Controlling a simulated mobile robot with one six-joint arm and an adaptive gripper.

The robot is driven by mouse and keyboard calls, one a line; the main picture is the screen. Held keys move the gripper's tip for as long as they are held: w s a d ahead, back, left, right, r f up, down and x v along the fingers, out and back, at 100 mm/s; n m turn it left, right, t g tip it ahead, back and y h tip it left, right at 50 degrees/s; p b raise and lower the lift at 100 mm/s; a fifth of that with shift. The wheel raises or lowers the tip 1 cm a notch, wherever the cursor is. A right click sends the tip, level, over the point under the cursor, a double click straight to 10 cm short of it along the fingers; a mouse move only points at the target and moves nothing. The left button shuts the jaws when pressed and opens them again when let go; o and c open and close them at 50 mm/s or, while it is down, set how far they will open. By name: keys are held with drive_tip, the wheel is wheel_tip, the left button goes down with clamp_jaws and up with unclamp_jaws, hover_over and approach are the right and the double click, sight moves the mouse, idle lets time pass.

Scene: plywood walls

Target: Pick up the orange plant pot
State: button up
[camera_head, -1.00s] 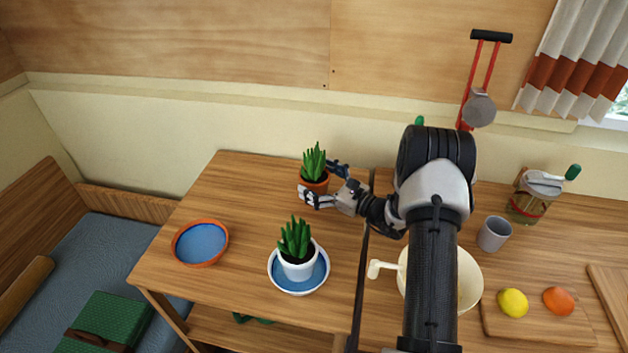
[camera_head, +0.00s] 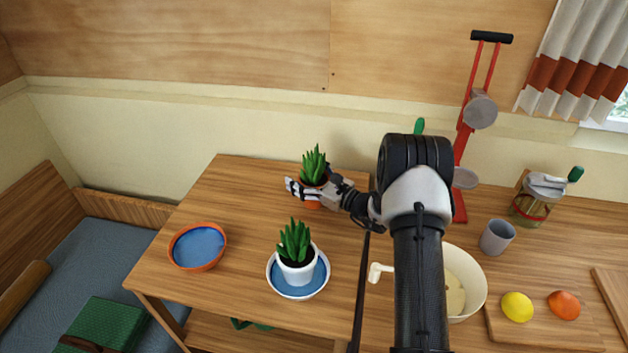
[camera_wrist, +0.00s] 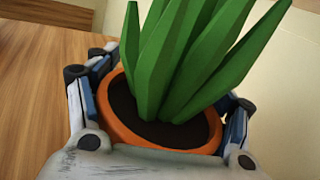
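The orange plant pot (camera_head: 312,203) stands upright at the back right of the left wooden table (camera_head: 235,210), with a spiky green plant in it. My gripper (camera_head: 309,184) reaches in from the right at pot height. One finger crosses the front of the pot and the other is behind it. In the wrist view the orange pot (camera_wrist: 150,148) sits between the blue-padded fingers (camera_wrist: 163,118), its rim very close to both pads. I cannot tell whether the pads press on it. The pot's lower part is hidden there.
A white pot (camera_head: 297,270) with a similar plant stands on a blue-and-white saucer (camera_head: 309,291) nearer the front. An orange-rimmed blue dish (camera_head: 222,258) is at the left. Right of my arm are a cream bowl (camera_head: 477,285), a grey cup (camera_head: 497,237) and a glass jar (camera_head: 530,206).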

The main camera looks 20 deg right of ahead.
drive_tip(key=c, duration=1)
drive_tip(key=shift+r, duration=0.1)
drive_tip(key=shift+c, duration=0.4)
